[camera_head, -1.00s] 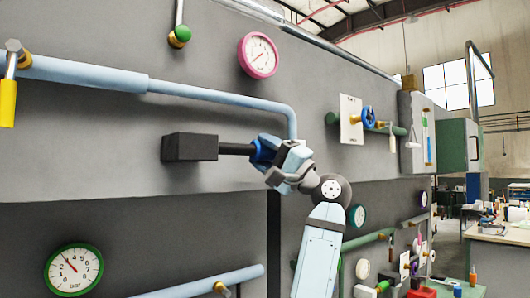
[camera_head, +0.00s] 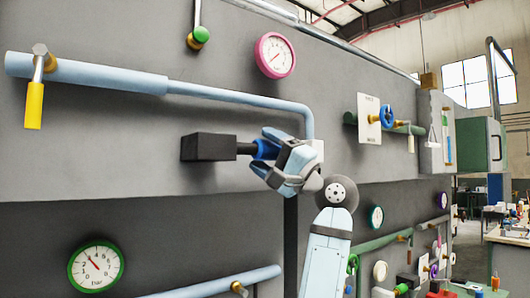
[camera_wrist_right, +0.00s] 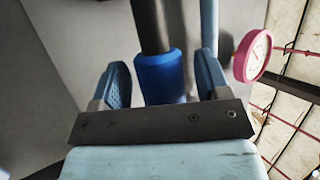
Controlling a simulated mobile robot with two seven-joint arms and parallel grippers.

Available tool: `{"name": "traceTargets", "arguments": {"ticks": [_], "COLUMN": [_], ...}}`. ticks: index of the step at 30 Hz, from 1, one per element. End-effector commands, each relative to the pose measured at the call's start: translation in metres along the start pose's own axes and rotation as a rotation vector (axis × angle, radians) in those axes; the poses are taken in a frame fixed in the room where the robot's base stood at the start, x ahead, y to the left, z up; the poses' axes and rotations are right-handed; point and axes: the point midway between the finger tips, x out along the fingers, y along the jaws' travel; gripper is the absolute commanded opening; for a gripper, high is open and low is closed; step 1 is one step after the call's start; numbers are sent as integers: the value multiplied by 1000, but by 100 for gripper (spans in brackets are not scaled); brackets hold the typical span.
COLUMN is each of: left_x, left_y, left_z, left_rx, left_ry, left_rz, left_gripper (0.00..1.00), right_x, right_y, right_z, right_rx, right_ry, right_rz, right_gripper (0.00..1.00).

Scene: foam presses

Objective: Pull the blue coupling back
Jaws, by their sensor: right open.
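The blue coupling (camera_head: 263,149) sits on a black rod that comes out of a dark block (camera_head: 208,147) on the grey panel. In the right wrist view the coupling (camera_wrist_right: 160,77) shows as a blue sleeve at the end of the black rod. My right gripper (camera_head: 266,150) is around the coupling in the head view. In the wrist view its two blue fingers stand apart on either side of the coupling, with a gap visible on each side. The gripper is open. My left gripper is not in view.
A light blue pipe (camera_head: 235,97) runs above the coupling and bends down just behind my right gripper. A pink gauge (camera_head: 274,55) is above. A blue valve wheel (camera_head: 387,116) on a white plate is to the right. A green-rimmed gauge (camera_head: 96,267) is lower left.

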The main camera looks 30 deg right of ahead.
Motion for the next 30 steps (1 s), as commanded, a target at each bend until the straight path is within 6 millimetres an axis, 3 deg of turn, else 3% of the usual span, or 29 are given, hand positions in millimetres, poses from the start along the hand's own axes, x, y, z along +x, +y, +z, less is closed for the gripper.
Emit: {"name": "traceTargets", "arguments": {"ticks": [18,24,30], "left_x": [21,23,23], "left_y": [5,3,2], "left_z": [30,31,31], "left_rx": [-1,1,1], "left_ry": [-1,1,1], "left_rz": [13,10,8], "left_gripper": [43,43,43], "right_x": [-118,-133,-134], "right_y": [2,1,0], "right_z": [2,2,2], "right_rx": [-3,-1,0], "right_ry": [0,-2,-2], "right_rz": [1,1,1], "right_gripper": [69,69,69]}}
